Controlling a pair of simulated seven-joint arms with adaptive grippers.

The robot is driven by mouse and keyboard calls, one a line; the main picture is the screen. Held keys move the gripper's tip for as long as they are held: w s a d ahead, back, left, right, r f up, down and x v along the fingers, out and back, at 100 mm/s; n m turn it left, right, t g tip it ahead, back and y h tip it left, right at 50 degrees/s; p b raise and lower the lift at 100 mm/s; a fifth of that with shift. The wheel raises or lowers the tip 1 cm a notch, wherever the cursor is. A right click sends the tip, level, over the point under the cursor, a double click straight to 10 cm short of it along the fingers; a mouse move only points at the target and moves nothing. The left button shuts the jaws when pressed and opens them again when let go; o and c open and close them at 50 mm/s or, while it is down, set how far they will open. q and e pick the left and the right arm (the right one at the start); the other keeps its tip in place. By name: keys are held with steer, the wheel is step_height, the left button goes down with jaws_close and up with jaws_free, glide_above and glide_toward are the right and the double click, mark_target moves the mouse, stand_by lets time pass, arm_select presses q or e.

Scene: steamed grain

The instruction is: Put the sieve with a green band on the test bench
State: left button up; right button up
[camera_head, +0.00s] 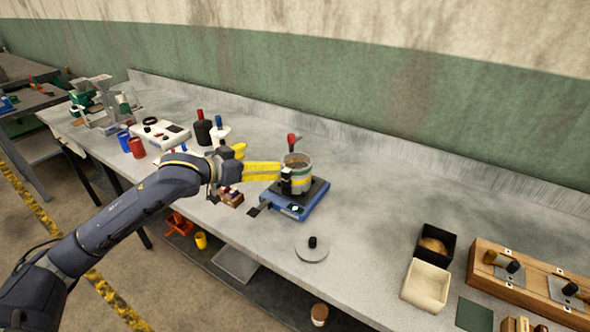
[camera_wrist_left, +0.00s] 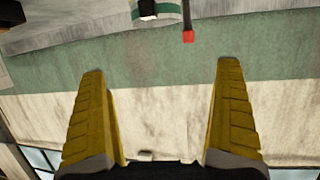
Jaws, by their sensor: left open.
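The sieve with a green band (camera_head: 298,176) is a round metal-coloured cup with brown contents and a black grip on its near side. It stands upright on a dark plate over a blue device (camera_head: 292,208) on the bench. Part of a white rim with a green band (camera_wrist_left: 170,9) shows at the top of the left wrist view. My left gripper (camera_head: 262,161) is open with yellow fingers, just left of the sieve; nothing is between the fingers (camera_wrist_left: 160,110) in the left wrist view. I cannot tell whether a finger touches the sieve. My right gripper is not in view.
A red-topped handle (camera_head: 292,143) rises behind the sieve. A round grey lid with a black knob (camera_head: 311,250) lies in front. A dark box (camera_head: 437,231), a cream tray (camera_head: 416,298) and a wooden rack (camera_head: 480,268) stand at right. The bench between is mostly clear.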

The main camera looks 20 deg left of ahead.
arm_select(q)
steer(key=w+d+r+g, duration=0.1)
steer(key=w+d+r, duration=0.35)
steer(key=r, duration=0.25)
steer(key=w+d+r+g, duration=0.2)
steer(key=w+d+r, duration=0.2)
steer(key=w+r, duration=0.15)
steer(key=g+y, duration=0.4)
steer(key=g, duration=0.2)
glide_toward(297, 168)
step_height(297, 168, down, 2)
steer(key=shift+d, duration=0.1)
steer(key=shift+w+x, duration=0.2)
steer(key=shift+x, duration=1.55)
steer(key=shift+w+x, duration=0.2)
steer(key=shift+x, duration=1.55)
steer(key=shift+r, duration=0.15)
steer(key=shift+c, duration=0.2)
steer(key=c, duration=1)
